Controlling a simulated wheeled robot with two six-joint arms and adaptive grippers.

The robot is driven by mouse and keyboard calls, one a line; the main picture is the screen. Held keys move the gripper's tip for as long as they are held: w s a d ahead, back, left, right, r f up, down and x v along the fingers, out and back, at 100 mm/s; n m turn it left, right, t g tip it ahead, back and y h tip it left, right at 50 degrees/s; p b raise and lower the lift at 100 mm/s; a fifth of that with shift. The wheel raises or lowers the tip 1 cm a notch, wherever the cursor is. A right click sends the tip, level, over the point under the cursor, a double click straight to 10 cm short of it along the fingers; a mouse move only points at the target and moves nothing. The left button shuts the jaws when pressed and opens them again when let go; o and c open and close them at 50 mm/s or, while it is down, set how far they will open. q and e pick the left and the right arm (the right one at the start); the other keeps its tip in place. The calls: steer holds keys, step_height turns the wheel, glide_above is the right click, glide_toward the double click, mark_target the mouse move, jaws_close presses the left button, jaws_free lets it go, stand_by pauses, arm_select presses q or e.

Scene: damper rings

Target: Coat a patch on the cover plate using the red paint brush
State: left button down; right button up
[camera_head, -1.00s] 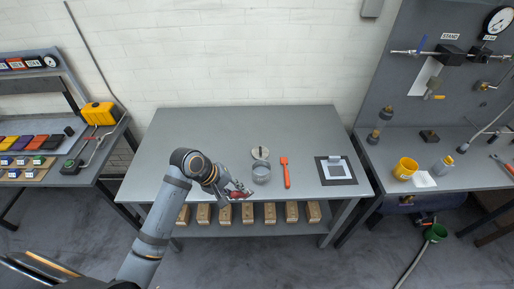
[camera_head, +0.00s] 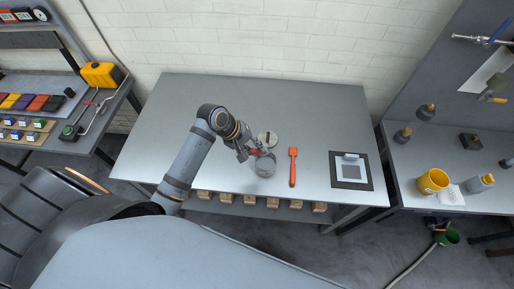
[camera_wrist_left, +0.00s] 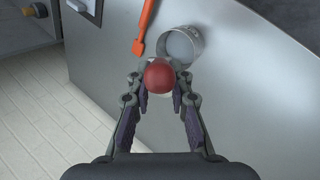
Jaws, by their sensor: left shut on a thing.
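My left gripper (camera_head: 248,153) is shut on the red paint brush (camera_head: 258,152), just at the upper left of the grey paint tin (camera_head: 264,168). In the left wrist view the rounded red end of the brush (camera_wrist_left: 159,75) sits between my fingertips (camera_wrist_left: 160,96); its bristles are hidden. The open tin also shows there (camera_wrist_left: 184,42), just beyond the brush; I cannot tell whether they touch. The cover plate (camera_head: 336,182) lies flat at the right of the table, dark with a lighter square in the middle. My right gripper is not in view.
An orange-red flat-ended tool (camera_head: 293,168) lies between the tin and the plate. A round pale lid (camera_head: 271,133) lies behind the tin. The table's (camera_head: 180,110) left and back are clear. A yellow cup (camera_head: 432,181) stands on the right bench.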

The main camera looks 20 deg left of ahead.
arm_select(q)
step_height(320, 180, down, 9)
steer(key=shift+s, duration=0.4)
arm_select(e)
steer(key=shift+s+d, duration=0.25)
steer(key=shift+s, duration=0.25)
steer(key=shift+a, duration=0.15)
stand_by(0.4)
arm_select(q)
steer(key=shift+f, duration=0.4)
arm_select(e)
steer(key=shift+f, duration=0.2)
arm_select(q)
steer(key=shift+s+f, duration=0.1)
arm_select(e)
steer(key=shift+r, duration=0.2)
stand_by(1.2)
